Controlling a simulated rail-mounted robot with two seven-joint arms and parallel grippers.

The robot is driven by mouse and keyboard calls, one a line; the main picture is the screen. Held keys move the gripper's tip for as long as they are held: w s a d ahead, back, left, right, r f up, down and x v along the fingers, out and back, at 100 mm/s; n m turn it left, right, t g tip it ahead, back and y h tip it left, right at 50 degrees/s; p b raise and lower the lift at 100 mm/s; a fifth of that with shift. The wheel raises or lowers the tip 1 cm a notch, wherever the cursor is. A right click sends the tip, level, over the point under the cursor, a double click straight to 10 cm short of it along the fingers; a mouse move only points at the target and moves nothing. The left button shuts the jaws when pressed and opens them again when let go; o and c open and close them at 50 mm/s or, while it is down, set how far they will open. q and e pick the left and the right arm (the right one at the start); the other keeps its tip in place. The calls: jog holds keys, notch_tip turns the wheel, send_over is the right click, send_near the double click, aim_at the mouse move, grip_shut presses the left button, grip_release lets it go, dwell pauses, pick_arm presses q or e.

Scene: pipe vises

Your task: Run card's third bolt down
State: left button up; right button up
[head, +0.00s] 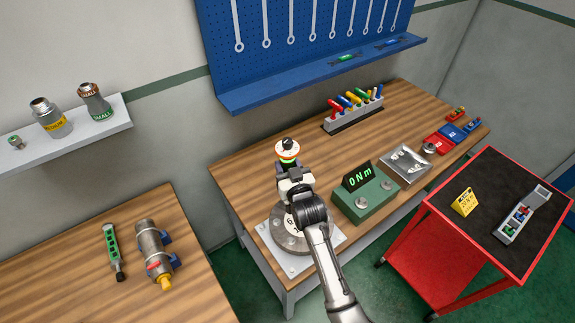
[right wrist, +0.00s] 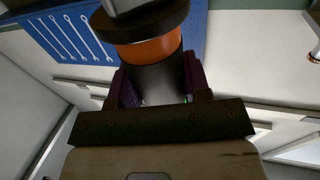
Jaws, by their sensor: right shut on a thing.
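My right gripper (head: 291,180) is above the round grey flange (head: 278,239) on the left front of the middle bench. It is shut on an upright tool with a black knob, a pale top and an orange band (head: 287,149). In the right wrist view the tool's dark body and orange band (right wrist: 150,48) show between the fingers (right wrist: 155,88). The flange sits on a light plate, with a "6" visible on it; my arm hides much of it and its bolts. A yellow card (head: 465,202) stands on the red cart, its text too small to read. My left gripper is out of view.
A green box (head: 365,201) with a display reading "0 N m" stands right of the flange. Behind are a rack of coloured-handled tools (head: 353,110) and a metal tray (head: 405,163). The red cart (head: 480,268) stands close to the bench's right. Bare wood lies left of my gripper.

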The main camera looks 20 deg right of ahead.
jog(key=shift+r, duration=0.15)
dwell(0.3)
jog(key=shift+f, duration=0.4)
jog(key=shift+f+b, duration=0.4)
jog(key=shift+b, duration=0.15)
dwell(0.4)
jog(key=shift+f, duration=0.45)
dwell(0.3)
jog(key=shift+f, duration=0.15)
dwell(0.5)
jog(key=shift+f, duration=0.25)
jog(key=shift+r+p, duration=0.15)
jog(key=shift+p, duration=0.15)
dwell(0.8)
